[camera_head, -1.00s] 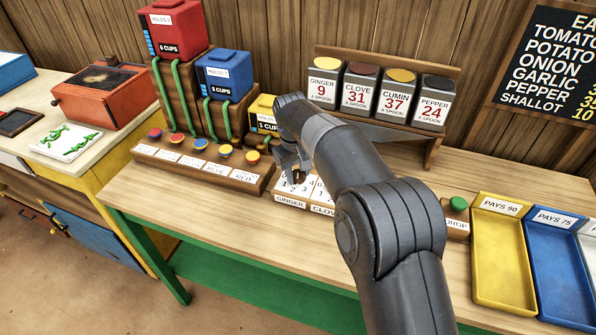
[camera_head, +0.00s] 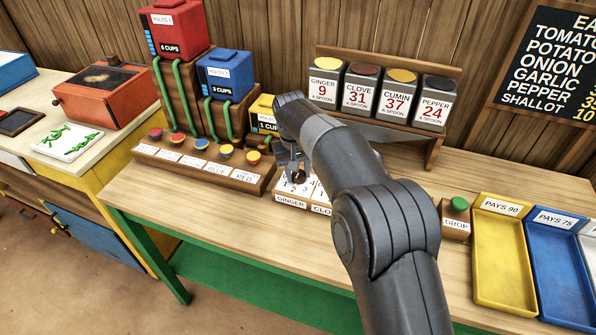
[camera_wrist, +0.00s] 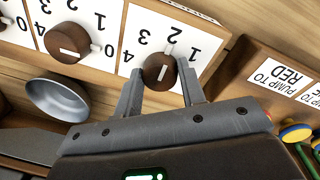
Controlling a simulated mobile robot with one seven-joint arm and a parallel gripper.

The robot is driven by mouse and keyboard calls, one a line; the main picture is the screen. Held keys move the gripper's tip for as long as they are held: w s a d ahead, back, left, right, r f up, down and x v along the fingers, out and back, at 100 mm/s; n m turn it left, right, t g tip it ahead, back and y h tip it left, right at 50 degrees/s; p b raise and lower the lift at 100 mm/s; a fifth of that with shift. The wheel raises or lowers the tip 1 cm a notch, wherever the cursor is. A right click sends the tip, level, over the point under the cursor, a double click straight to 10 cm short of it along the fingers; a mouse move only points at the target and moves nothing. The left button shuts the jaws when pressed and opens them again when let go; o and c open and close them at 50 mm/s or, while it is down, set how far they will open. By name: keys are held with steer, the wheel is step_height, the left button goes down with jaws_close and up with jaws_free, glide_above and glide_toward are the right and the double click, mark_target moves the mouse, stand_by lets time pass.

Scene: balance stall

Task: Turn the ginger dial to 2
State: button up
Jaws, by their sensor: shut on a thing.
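The ginger dial is a round brown knob (camera_wrist: 155,68) on a white numbered plate (camera_wrist: 143,20), seen upside down in the wrist view. Its white pointer (camera_wrist: 168,49) points toward the 2. My gripper (camera_wrist: 160,82) has one finger on each side of the knob and is shut on it. In the head view my gripper (camera_head: 290,170) is down at the dial above the GINGER label (camera_head: 291,202), partly covering the knob and its numbers.
The clove dial (camera_wrist: 67,42) sits beside it, with a small metal bowl (camera_wrist: 57,99) nearby. The pump button block (camera_head: 200,163) stands close on the left. Spice jars (camera_head: 361,87) stand behind. A green DROP button (camera_head: 458,204) and trays (camera_head: 500,296) are at right.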

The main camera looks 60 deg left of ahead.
mark_target(295, 175)
steer(key=o, duration=1)
steer(key=shift+r, duration=0.1)
steer(key=r, duration=1)
steer(key=shift+s+a+r, duration=0.1)
steer(key=shift+s+r, duration=0.25)
steer(key=shift+s, duration=0.05)
